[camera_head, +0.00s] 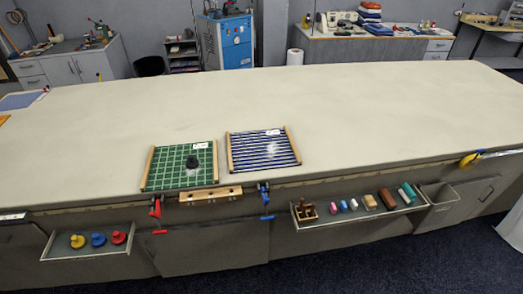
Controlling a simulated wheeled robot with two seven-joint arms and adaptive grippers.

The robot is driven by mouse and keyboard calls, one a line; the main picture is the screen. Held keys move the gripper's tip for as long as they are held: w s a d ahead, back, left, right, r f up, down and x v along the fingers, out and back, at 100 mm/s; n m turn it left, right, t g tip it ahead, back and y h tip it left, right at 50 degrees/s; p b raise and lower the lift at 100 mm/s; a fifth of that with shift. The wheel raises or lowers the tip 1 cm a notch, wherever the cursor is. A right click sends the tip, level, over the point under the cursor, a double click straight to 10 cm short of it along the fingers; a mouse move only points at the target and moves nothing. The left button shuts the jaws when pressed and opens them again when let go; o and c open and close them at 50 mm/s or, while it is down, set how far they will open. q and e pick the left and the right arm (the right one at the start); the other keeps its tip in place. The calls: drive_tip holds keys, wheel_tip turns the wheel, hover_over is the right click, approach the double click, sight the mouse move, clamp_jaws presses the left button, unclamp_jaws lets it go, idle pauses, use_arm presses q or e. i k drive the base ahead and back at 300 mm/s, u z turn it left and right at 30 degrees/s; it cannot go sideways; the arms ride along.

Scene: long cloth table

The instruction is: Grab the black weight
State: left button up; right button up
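The black weight (192,162) is a small dark round piece with a knob on top. It stands upright on the green checked cloth panel (168,177), which has wooden side bars and lies near the table's front edge. A white label lies just behind the weight on the panel. Neither of my grippers shows in the head view.
A blue-and-white striped panel (245,161) lies right of the green one. The long table (350,110) is otherwise largely bare. Red (155,208) and blue (264,191) clamp-like tools hang at the front edge.

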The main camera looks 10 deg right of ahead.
sight(192, 162)
drive_tip(key=k, duration=0.4)
drive_tip(key=u, duration=1.55)
drive_tip(key=i, duration=1.65)
drive_tip(key=z, duration=0.7)
drive_tip(key=i, duration=0.65)
drive_tip(key=z, duration=0.65)
